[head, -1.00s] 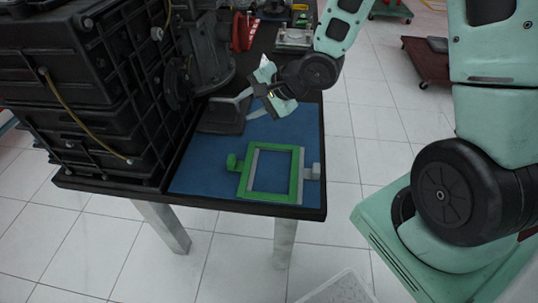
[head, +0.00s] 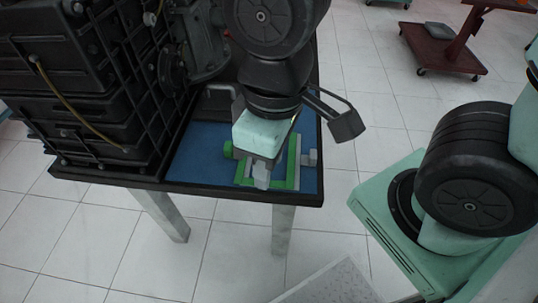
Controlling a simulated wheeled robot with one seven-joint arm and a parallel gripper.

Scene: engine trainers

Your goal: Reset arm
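My gripper (head: 272,172) hangs over the right part of the table, above the green and grey square frame. The green and grey frame (head: 292,172) lies on the blue mat (head: 196,170), and my gripper hides much of it. A green knob shows on its left side and a grey block on its right. A dark bracket-like part (head: 344,124) sticks out to the right of my wrist. From this angle I cannot tell whether my fingers are open or shut, or whether they touch the frame.
A large black engine block (head: 80,90) stands on the left of the table (head: 190,190), close to my arm. My green base is at the right. A red cart (head: 440,48) stands at the back right. The white tiled floor between is clear.

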